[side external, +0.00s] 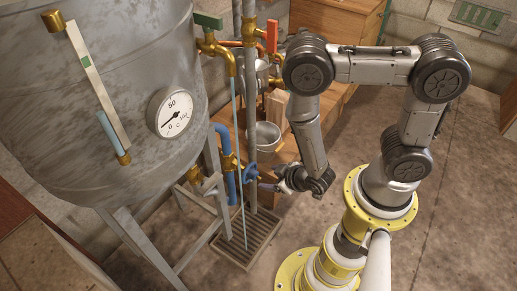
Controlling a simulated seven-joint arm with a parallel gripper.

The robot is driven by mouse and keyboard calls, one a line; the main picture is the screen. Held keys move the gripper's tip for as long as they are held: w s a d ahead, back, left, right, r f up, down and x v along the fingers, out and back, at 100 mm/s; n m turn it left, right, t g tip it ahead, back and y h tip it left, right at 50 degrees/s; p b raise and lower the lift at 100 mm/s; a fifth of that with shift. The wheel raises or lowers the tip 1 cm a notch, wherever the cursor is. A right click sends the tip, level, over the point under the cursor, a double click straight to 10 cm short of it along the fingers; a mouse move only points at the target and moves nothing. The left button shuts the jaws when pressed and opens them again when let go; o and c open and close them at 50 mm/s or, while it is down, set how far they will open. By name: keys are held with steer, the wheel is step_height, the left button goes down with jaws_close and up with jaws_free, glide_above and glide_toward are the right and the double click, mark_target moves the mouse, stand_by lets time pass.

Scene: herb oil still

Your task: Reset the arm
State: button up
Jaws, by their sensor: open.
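My gripper (263,186) is low in the middle of the side external view, at the end of my bent arm. It is open, and I see nothing held in it. Its fingers point left, close to a blue handwheel (250,170) on the brass and blue pipework. I cannot tell whether they touch the wheel. The fingertips are small and partly lost against the pipes.
A grey metal tank (130,160) with a dial gauge (177,113) fills the left. A thin stream (239,150) falls from a brass spout (231,62) to a floor grate (258,236). A metal pot (268,138) is by the wooden bench. Floor at right is clear.

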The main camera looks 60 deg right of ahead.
steer(key=w+a+r+m+y, duration=0.15)
steer(key=w+a+r, duration=0.35)
steer(key=r, duration=0.5)
step_height(320, 180, up, 12)
steer(key=g+y, duration=0.2)
steer(key=s+d+r, duration=0.3)
steer(key=s+r, duration=0.3)
steer(key=s, duration=0.2)
steer(key=s+d+r+g+h, duration=0.1)
steer(key=s+d+r, duration=0.2)
steer(key=s+r, duration=0.4)
steer(key=shift+s+d, duration=0.4)
steer(key=shift+s, duration=0.75)
steer(key=shift+r+n, duration=0.1)
steer(key=shift+n, duration=0.15)
steer(key=shift+c, duration=0.2)
